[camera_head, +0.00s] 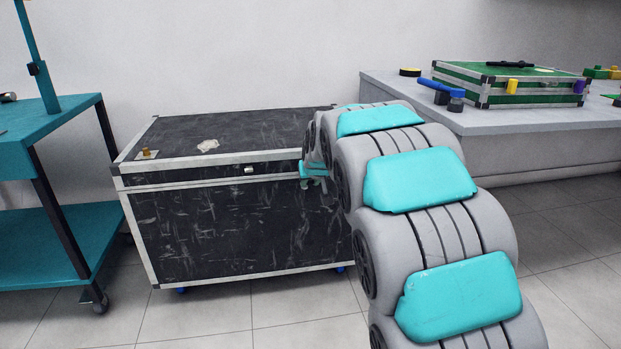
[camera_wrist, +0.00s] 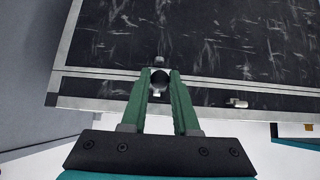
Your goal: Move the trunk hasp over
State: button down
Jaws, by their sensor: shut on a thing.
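The trunk (camera_head: 235,232) is a large black scuffed case with silver metal edges, its lid down, standing on the floor. My gripper (camera_head: 313,172) is at the right part of its front, by the lid seam, partly hidden behind my arm. In the wrist view, the green fingers of my gripper (camera_wrist: 161,76) are shut on a small metal hasp (camera_wrist: 160,62) at the trunk's seam (camera_wrist: 110,73). Much of this hasp is hidden between the fingertips. A second hasp (camera_head: 249,170) sits left on the front and also shows in the wrist view (camera_wrist: 237,102).
A teal wheeled cart (camera_head: 60,245) stands left of the trunk. A grey bench (camera_head: 540,117) on the right bears a green case (camera_head: 530,77) and several small tools. A small brass-coloured item (camera_head: 146,153) and a pale patch are on the lid. Tiled floor in front is clear.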

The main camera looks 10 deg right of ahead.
jog(key=shift+f, duration=0.15)
jog(key=shift+w+f+b, duration=0.15)
jog(key=shift+f+b, duration=0.25)
jog(key=shift+f, duration=1.1)
jog(key=f, duration=0.1)
jog(key=w+f, duration=0.1)
jog(key=shift+f, duration=0.35)
jog(key=shift+w, duration=0.1)
